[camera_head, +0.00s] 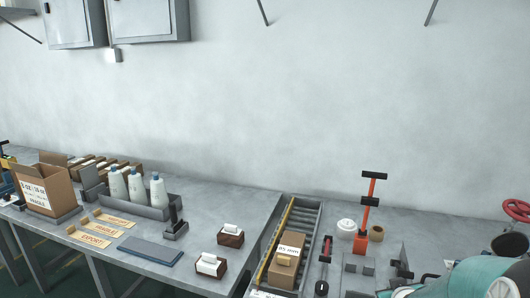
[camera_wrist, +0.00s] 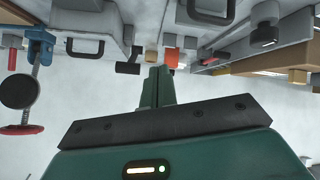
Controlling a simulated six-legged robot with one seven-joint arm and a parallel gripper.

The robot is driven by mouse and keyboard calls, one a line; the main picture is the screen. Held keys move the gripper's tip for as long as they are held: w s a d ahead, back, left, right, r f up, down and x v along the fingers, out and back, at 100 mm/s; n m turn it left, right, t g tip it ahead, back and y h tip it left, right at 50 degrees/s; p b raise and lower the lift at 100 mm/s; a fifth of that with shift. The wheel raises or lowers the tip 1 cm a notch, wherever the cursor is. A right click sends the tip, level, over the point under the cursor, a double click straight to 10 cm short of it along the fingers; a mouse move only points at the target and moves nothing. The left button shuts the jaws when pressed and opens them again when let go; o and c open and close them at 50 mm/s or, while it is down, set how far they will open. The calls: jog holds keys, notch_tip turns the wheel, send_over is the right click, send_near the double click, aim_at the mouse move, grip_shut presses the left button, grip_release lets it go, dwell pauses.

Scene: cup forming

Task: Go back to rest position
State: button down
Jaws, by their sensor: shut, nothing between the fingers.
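My gripper (camera_wrist: 158,88) shows in the wrist view, its green fingers together and nothing between them. The wrist view is upside down, with the bench things along its top edge and the pale wall below. The fingertips are near an orange block (camera_wrist: 171,57) in the picture, but I cannot tell the distance. In the head view a teal part of my arm is at the bottom right corner, over the right bench. My fingers cannot be made out there.
The right bench holds a roller tray (camera_head: 263,262) with a carton (camera_head: 287,262), an orange-handled tool (camera_head: 369,205), white rolls (camera_head: 346,228) and a red handwheel (camera_head: 517,211). The left bench (camera_head: 215,195) holds bottles (camera_head: 137,189), an open box (camera_head: 45,188) and tissue boxes (camera_head: 231,237). The wall above is mostly bare.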

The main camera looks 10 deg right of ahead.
jog(key=s+a+r+g+y, duration=0.1)
jog(key=s+a+r, duration=0.1)
jog(key=a+r, duration=0.5)
jog(key=s+a+r+g, duration=0.2)
jog(key=a+r, duration=0.1)
jog(key=a, duration=0.8)
jog(key=s+a+r+n+y, duration=0.1)
jog(key=s+a+r+y, duration=0.3)
jog(key=s+a, duration=0.6)
jog(key=shift+a+r+n+g, duration=0.3)
jog(key=shift+a+g, duration=0.1)
jog(key=shift+a, duration=0.65)
jog(key=shift+d, duration=0.2)
